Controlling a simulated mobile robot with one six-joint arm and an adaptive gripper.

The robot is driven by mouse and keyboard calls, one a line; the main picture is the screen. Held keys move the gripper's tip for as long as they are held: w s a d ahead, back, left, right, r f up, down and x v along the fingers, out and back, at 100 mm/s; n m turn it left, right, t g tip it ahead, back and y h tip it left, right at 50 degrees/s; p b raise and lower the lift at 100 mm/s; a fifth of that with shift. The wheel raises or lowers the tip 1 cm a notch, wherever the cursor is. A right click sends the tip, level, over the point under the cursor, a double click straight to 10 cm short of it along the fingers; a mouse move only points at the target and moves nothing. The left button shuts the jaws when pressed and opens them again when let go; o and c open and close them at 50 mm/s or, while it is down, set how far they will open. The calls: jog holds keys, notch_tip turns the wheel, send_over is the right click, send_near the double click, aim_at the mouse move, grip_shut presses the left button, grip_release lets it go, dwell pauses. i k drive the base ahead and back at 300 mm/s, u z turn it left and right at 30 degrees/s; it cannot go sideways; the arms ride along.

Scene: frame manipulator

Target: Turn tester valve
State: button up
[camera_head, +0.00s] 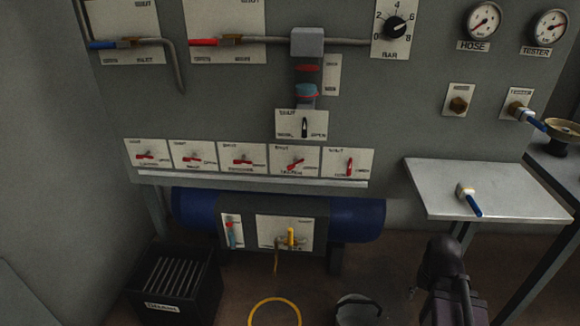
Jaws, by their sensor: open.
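The tester valve (517,110) is on a small white plate at the right of the grey panel, with a brass body. Its blue handle (533,121) points to the lower right. The plate's label is small and reads like "TESTER". The tester gauge (550,27) is above it, with a white dial. A dark, rounded part of my arm (444,268) rises from the bottom edge, well below and left of the valve. No gripper fingers show, and nothing of mine touches the valve.
A metal side table (435,184) stands below the valve, with a loose blue-handled valve (468,198) on it. A round brass-coloured part (564,129) is close to the tester valve's handle at the right edge. A bucket (357,309) and yellow ring (275,302) are on the floor.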

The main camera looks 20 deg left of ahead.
aim_at(296, 163)
jog(key=u, duration=1.2)
jog(key=k, duration=0.85)
jog(key=z, duration=0.3)
jog(key=i, duration=0.5)
jog(key=u, duration=0.15)
